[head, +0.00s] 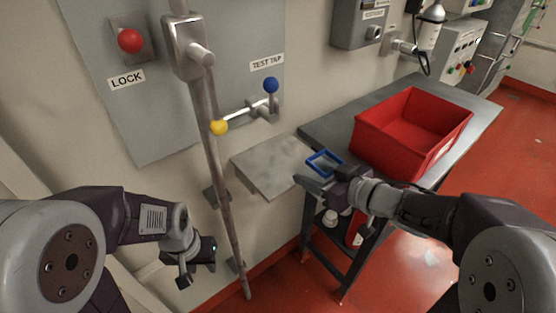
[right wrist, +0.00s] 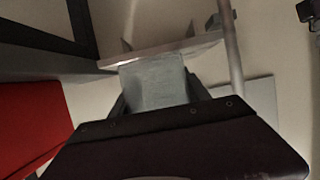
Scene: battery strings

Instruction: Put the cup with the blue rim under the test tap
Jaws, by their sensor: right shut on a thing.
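The cup with the blue rim (head: 323,162) is at the right edge of the grey shelf under the tap in the head view. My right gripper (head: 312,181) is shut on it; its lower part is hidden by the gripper. In the right wrist view a pale grey-green body (right wrist: 155,85), apparently the cup, sits between the fingers. Whether it touches the shelf I cannot tell. The test tap (head: 262,107) is on the wall panel, left of and above the cup, with a blue knob. My left gripper (head: 196,272) hangs low at the left, seemingly empty; its finger gap is unclear.
The grey shelf (head: 270,168) below the tap looks bare. A vertical pipe (head: 214,150) with a yellow-knobbed lever (head: 219,127) stands left of the tap. A red crate (head: 400,148) sits on the dark table at the right. A red LOCK knob (head: 130,41) is at upper left.

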